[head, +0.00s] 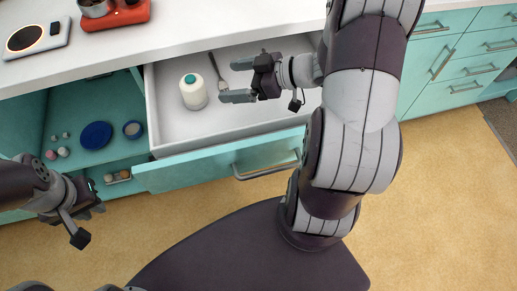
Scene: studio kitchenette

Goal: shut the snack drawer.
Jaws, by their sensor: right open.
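The open drawer (215,161) is pulled well out below the white counter, its teal front and metal handle (267,172) facing me. It holds a white container with a green top (193,92) and a fork-like utensil (217,68). My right gripper (234,79) is open and empty over the drawer's inside, its fingers pointing left toward the container; I cannot tell its exact height. My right arm hides the drawer's right end. My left gripper (97,197) is at the lower left, in front of the open shelf and apart from the drawer; its jaws are not clear.
An open teal compartment (90,107) left of the drawer holds a blue plate (96,135), a small round dish (133,129) and several small items. A red appliance (115,14) and a grey device (37,38) stand on the counter. Closed drawers (460,70) are at right; floor there is clear.

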